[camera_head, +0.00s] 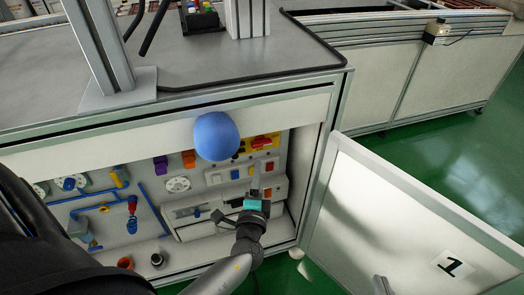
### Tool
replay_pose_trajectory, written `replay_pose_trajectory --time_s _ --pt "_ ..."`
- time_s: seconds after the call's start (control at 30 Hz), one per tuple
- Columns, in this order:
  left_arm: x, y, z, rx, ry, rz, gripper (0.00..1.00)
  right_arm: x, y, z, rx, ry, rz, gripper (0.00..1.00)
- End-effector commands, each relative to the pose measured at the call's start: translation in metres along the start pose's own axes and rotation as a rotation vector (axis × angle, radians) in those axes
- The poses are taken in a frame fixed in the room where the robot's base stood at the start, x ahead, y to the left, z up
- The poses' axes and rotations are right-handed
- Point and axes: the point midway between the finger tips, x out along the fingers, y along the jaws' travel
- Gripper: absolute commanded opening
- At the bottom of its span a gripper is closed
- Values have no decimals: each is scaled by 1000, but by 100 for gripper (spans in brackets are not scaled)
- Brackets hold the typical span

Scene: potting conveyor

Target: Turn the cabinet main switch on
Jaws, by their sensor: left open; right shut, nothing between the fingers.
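The cabinet main switch (262,142) appears as a small red handle on a yellow plate, at the upper right of the open cabinet's panel. The handle looks roughly level, but it is too small to read its setting.
A large blue rounded object (216,136) shows left of the switch, across the cabinet's upper edge. The cabinet door (385,215) stands open at right. Smaller switches (236,174) sit below the main switch. Pipes and valves (103,205) fill the left panel. Green floor (455,150) lies beyond.

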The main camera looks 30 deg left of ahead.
Motion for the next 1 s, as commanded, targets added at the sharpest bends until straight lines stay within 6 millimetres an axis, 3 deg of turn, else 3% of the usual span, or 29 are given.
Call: replay_pose_trajectory --time_s 0.53,1.0 --pt "77 1 0 -1 -2 -1 50 -2 -26 -13 55 298 -69 0" --pt "101 0 0 -1 -1 1 50 -12 -35 -20 86 430 -92 0"
